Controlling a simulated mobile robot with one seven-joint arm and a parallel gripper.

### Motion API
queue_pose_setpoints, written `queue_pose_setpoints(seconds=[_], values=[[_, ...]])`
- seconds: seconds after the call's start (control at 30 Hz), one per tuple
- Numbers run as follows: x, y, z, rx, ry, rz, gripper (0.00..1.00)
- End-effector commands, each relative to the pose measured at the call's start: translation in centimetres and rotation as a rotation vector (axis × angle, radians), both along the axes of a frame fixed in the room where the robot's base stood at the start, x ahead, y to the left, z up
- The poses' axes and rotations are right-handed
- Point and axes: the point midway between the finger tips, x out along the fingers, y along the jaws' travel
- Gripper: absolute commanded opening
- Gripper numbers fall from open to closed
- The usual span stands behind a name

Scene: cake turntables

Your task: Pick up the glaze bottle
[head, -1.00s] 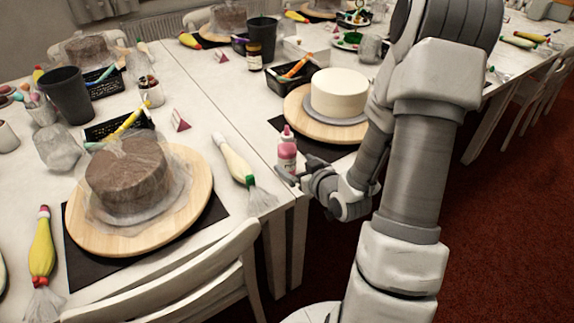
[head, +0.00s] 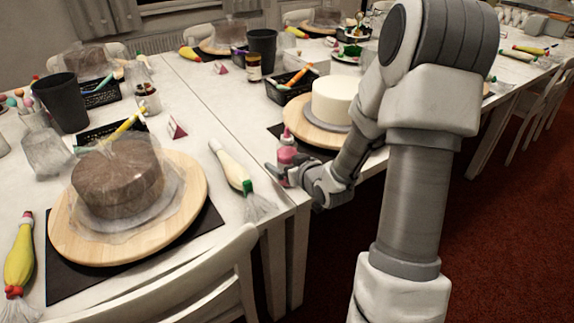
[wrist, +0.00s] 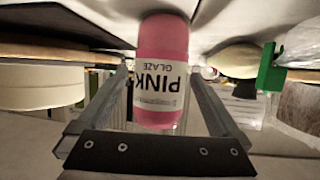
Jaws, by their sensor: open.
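The glaze bottle (head: 287,151) is pink with a pink nozzle cap and stands upright near the table's front edge, left of the white cake. In the wrist view, which is upside down, the bottle (wrist: 162,60) shows a white label reading "PINK GLAZE". My gripper (head: 284,173) is open, low at the bottle. In the wrist view the fingers (wrist: 160,82) lie on either side of the bottle, with small gaps visible. The bottle's lower part is partly hidden by my gripper in the head view.
A piping bag (head: 232,166) lies just left of the bottle. A white cake (head: 333,98) on a wooden turntable (head: 303,128) stands behind it to the right. A wrapped brown cake (head: 118,180) stands at left. A white chair (head: 185,281) is in front.

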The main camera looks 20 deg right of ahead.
Motion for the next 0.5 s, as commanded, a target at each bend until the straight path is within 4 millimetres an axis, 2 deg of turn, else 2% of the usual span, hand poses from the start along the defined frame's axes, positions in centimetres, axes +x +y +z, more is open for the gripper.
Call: queue_pose_setpoints(seconds=[0.1,0.2,0.43,0.5], values=[[1.6,0.1,-0.9,0.000,-0.001,0.002,1.00],[2.3,0.2,-1.1,-0.001,-0.001,0.003,1.00],[2.4,0.1,-1.0,-0.001,-0.001,0.000,1.00],[2.4,0.1,-1.0,-0.001,-0.001,0.000,0.89]])
